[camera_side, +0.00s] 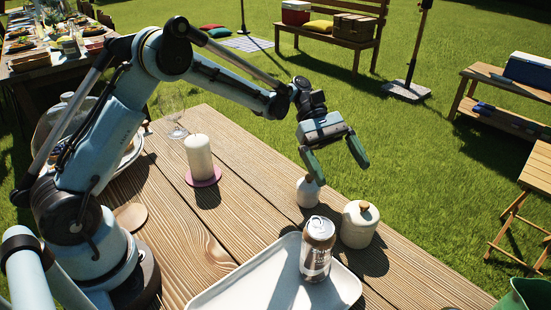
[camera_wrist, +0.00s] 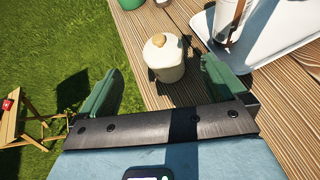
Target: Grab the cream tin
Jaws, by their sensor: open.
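The cream tin (camera_side: 359,226), a round pale pot with a lid and a small wooden knob, stands upright on the wooden table, right of a drinks can. In the wrist view the tin (camera_wrist: 163,62) appears between my two green fingers, beyond their tips. My gripper (camera_side: 340,171) is open and empty, above the table and apart from the tin. It also shows in the wrist view (camera_wrist: 160,72) with its fingers wide apart.
The can (camera_side: 317,250) stands on a white tray (camera_side: 230,292) close to the tin. A small white bottle (camera_side: 308,192) stands just left of the tin, by my left finger. A white candle (camera_side: 198,158) stands on a pink coaster further left. Grass lies beyond the table edge.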

